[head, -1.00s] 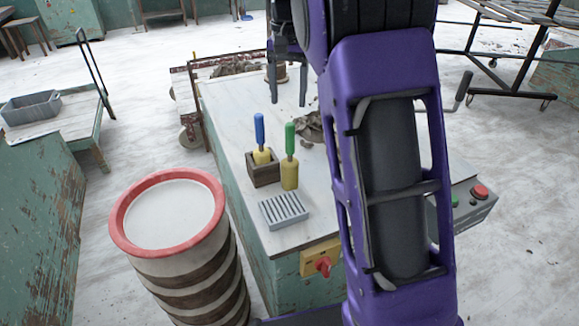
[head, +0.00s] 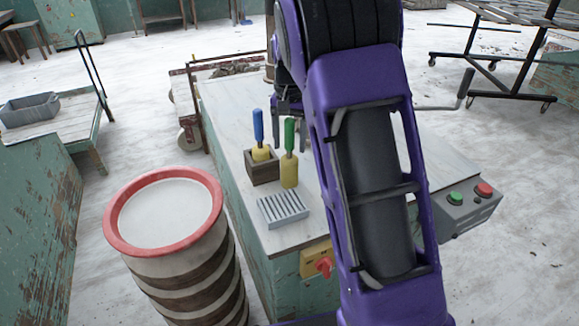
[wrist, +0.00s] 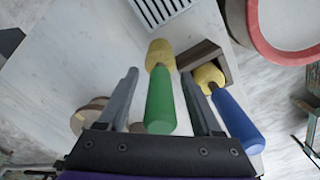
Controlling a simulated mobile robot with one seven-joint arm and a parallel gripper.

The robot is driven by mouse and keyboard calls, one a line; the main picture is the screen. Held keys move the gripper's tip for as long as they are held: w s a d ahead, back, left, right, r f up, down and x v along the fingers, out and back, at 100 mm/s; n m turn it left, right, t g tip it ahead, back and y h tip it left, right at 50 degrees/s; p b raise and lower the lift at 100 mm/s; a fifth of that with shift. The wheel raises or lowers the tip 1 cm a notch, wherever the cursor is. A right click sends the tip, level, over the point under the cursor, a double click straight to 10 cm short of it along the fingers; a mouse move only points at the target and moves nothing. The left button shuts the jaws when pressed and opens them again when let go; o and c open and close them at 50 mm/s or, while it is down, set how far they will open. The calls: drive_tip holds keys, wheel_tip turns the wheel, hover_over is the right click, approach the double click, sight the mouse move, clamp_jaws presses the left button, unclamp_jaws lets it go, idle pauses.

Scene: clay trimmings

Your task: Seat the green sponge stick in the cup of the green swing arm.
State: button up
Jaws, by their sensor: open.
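The green sponge stick (head: 289,160) stands upright on the tabletop, green handle up and yellow sponge down. Its handle also shows in the wrist view (wrist: 160,98), in the gap between my two fingers. My gripper (head: 288,117) is open, at the top of the green handle in the head view. In the wrist view my gripper (wrist: 160,75) has a finger on each side of the handle, with visible gaps; I cannot tell how deep the handle sits between them. I cannot make out the green swing arm or its cup; my arm hides part of the table.
A blue-handled sponge stick (head: 258,130) stands in a wooden box (head: 263,174) just left of the green one. A slotted grey tray (head: 283,209) lies in front. A red-rimmed barrel (head: 112,230) stands left of the table. A button box (head: 469,208) is at the right.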

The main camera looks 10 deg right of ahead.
drive_tip(key=shift+f, duration=0.3)
clamp_jaws()
idle(1.2)
